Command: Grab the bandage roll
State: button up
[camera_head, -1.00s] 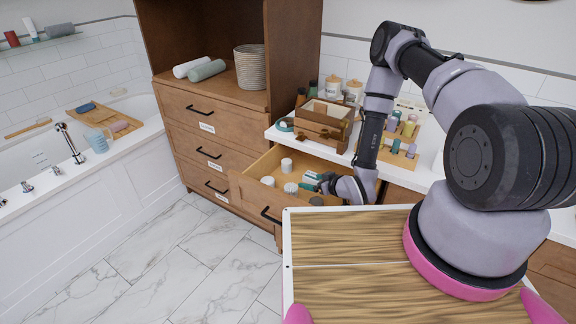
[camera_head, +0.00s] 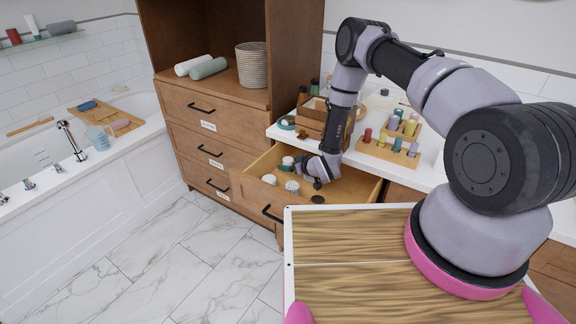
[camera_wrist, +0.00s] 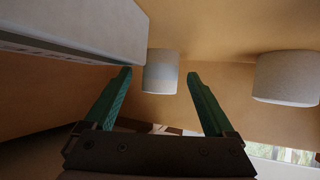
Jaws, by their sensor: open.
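The open wooden drawer (camera_head: 350,188) holds several small white cylinders that look like bandage rolls. One roll (camera_head: 269,180) stands at the drawer's left and another (camera_head: 292,187) nearer its front. A third (camera_head: 287,160) shows farther back, beside my gripper (camera_head: 290,169), which reaches down into the drawer. In the wrist view my gripper (camera_wrist: 160,82) has its two teal fingers apart and nothing clamped. A white roll (camera_wrist: 161,74) shows in the gap between the fingertips, just beyond them; contact cannot be told. Another white roll (camera_wrist: 287,78) stands to the right, outside the fingers.
A white block (camera_wrist: 75,25) is close by the left finger in the wrist view. The drawer walls surround the gripper. Above the drawer, the white counter (camera_head: 425,170) carries a wooden box (camera_head: 311,123) and a rack of small bottles (camera_head: 388,150). A dark disc (camera_head: 318,199) lies in the drawer.

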jog(key=shift+w+a+f, duration=0.15)
jog(key=shift+w, duration=0.1)
grip_shut()
jog(key=shift+s, duration=0.1)
